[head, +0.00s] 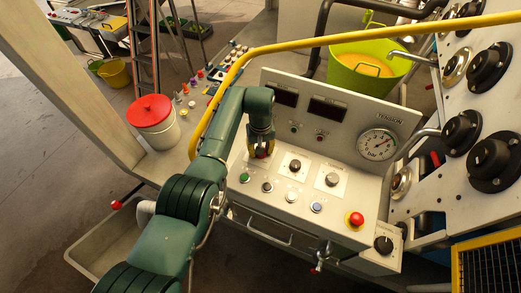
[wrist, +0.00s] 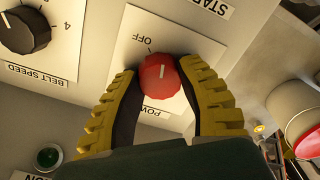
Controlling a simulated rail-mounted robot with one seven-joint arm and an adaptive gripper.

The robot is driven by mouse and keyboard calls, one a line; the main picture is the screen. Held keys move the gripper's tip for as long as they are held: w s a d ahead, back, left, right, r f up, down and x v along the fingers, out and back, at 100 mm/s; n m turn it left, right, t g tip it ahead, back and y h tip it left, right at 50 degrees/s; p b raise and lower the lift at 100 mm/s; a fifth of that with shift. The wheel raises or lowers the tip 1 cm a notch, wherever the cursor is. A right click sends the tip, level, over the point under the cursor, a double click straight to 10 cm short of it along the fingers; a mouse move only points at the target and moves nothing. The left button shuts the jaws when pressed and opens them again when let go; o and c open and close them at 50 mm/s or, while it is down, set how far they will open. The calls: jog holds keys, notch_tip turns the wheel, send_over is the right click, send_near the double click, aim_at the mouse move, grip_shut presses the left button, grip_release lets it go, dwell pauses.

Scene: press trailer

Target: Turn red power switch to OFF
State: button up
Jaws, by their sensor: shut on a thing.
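The red power switch (wrist: 160,76) is a ribbed knob on a white plate in the wrist view. Its white line stands nearly upright in the picture. The word OFF on the plate is at its upper left, and the line does not clearly point at it. My gripper (wrist: 161,70) has its yellow fingers on both sides of the knob and is shut on it.
Beside the switch are the black belt speed knob (wrist: 24,29) and a green button (wrist: 48,157). The console also holds a red emergency button (head: 354,219) and a tension gauge (head: 377,145). A yellow rail (head: 330,39) curves behind my arm. A red-lidded bucket (head: 152,118) stands left.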

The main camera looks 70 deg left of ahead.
jog(key=n, duration=0.5)
jog(key=shift+d+f+n, duration=0.1)
jog(key=shift+f+n, duration=0.15)
jog(key=shift+n, duration=0.15)
dwell(0.4)
jog(key=o, duration=1.3)
jog(key=shift+c, duration=0.2)
jog(key=shift+r, duration=0.15)
notch_tip(320, 180, up, 12)
